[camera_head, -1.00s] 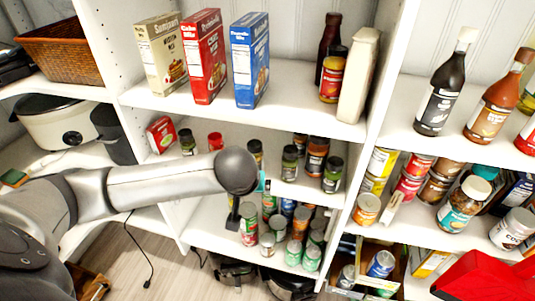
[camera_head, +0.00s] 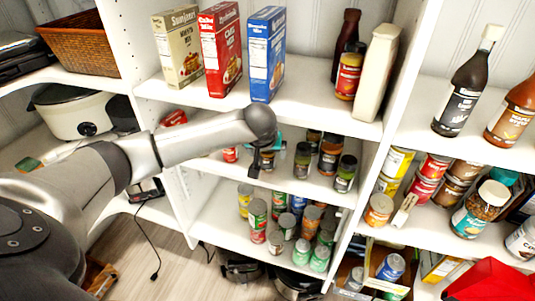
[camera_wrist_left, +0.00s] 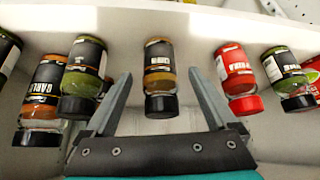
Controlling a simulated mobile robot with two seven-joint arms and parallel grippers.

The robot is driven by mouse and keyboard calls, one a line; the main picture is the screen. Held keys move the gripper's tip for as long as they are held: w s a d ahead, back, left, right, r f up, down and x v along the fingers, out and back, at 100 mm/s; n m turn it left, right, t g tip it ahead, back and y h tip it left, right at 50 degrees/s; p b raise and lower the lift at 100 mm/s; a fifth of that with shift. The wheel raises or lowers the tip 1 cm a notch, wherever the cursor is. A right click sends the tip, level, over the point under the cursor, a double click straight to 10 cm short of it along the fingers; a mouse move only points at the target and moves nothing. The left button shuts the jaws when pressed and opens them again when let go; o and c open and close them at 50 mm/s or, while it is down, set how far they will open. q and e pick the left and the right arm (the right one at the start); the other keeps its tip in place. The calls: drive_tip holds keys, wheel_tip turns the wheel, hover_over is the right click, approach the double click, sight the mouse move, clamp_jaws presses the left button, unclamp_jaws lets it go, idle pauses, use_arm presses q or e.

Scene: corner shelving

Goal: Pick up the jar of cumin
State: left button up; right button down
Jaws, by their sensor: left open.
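The cumin jar (camera_wrist_left: 159,78) is a small brown-yellow jar with a black lid; its label is hard to read. In the left wrist view it appears upside down, midway between my left gripper's fingers. My left gripper (camera_head: 262,158) is open in front of the middle shelf, with one finger on each side of the jar's line and neither visibly touching it. In the head view the gripper and wrist largely hide this jar. My right gripper is out of view.
Boxes (camera_head: 220,50) stand on the shelf above; cans (camera_head: 258,215) crowd the shelf below.

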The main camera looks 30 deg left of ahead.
sight(268, 158)
use_arm(q)
drive_tip(key=shift+b+x, duration=0.5)
drive_tip(key=shift+x, duration=1.85)
drive_tip(key=shift+d, duration=0.1)
drive_tip(key=shift+s, duration=0.1)
clamp_jaws()
